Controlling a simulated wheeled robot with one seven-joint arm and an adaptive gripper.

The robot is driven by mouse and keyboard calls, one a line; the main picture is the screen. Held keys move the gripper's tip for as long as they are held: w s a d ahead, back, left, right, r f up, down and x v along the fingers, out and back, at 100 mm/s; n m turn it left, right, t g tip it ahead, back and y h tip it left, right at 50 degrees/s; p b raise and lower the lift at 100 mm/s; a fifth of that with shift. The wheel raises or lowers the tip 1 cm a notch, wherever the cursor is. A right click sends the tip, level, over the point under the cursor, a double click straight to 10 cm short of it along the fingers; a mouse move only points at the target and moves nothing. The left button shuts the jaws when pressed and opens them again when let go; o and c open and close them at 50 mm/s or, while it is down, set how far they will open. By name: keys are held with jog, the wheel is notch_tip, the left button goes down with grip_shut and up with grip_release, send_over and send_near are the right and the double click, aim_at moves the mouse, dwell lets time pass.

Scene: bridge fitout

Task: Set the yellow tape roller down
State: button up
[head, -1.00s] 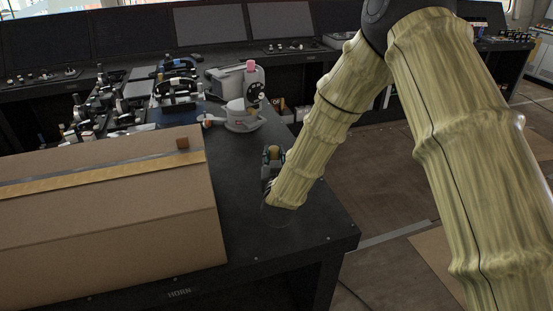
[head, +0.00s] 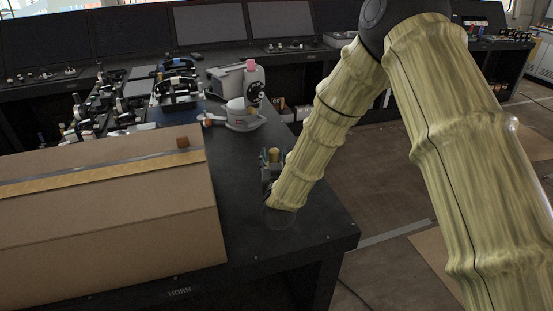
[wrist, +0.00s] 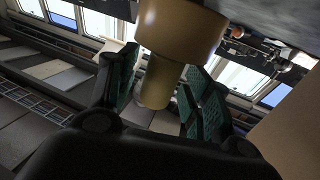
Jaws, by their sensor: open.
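The yellow tape roller (wrist: 182,28) shows in the wrist view as a wide tan-yellow cylinder with a narrower yellow stub (wrist: 160,82) reaching between my fingers. In the head view only a small yellow part (head: 274,155) shows beyond my wrist, over the dark table. My gripper (wrist: 165,90) is open, its green-padded fingers on either side of the stub. It also shows small in the head view (head: 273,164), partly hidden by my arm. The roller appears to be at the tabletop, but the contact is not clear.
A large cardboard box (head: 110,220) fills the table's left front. A white and grey device (head: 240,95) stands behind my gripper, beside several dark instruments (head: 110,110). The dark table (head: 245,185) is bare between box and right edge.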

jog(key=shift+s, duration=0.3)
jog(key=s+b, duration=0.2)
jog(key=s, duration=0.9)
jog(key=shift+s+d, duration=0.2)
jog(key=shift+d, duration=0.15)
jog(key=shift+r, duration=0.15)
